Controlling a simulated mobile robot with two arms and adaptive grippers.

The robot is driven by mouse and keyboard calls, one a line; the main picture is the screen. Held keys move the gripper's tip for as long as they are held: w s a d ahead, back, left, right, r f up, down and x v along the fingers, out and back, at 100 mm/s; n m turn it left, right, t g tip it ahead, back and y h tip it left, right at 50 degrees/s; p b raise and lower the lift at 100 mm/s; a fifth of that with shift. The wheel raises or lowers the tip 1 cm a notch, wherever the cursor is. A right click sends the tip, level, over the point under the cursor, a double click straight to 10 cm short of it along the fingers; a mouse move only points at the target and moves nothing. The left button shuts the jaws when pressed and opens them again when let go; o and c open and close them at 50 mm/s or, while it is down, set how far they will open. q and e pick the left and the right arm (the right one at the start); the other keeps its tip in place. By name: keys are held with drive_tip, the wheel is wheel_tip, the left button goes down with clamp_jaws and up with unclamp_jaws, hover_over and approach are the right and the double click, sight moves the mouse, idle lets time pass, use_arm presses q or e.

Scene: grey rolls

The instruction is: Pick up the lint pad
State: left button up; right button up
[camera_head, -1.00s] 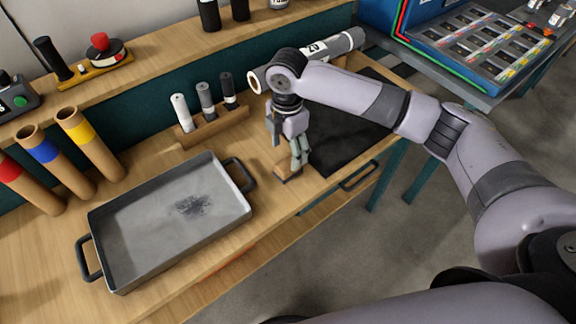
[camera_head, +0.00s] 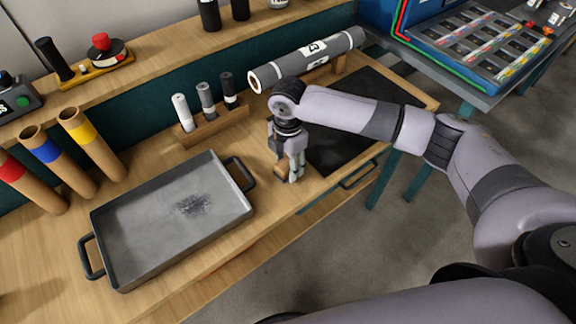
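The lint pad appears to be the small wooden block (camera_head: 281,169) near the front edge of the bench, right of the tray. My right gripper (camera_head: 289,174) points down at the block, with its fingers low around or against it. The fingers and palm hide much of the block, and I cannot tell whether they are closed tight on it. The block's underside is hidden. My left gripper is not in view.
A grey metal tray (camera_head: 133,226) with a dark lint patch (camera_head: 195,205) stands to the left. A pen rack (camera_head: 216,127), a grey roll (camera_head: 308,60) and a black mat (camera_head: 350,135) surround the arm. Cardboard tubes (camera_head: 92,145) stand at far left.

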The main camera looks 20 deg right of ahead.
drive_tip(key=shift+s, duration=0.1)
drive_tip(key=c, duration=0.8)
drive_tip(key=shift+r, duration=0.1)
drive_tip(key=shift+c, duration=0.2)
wheel_tip(320, 180, up, 20)
drive_tip(key=b, duration=0.1)
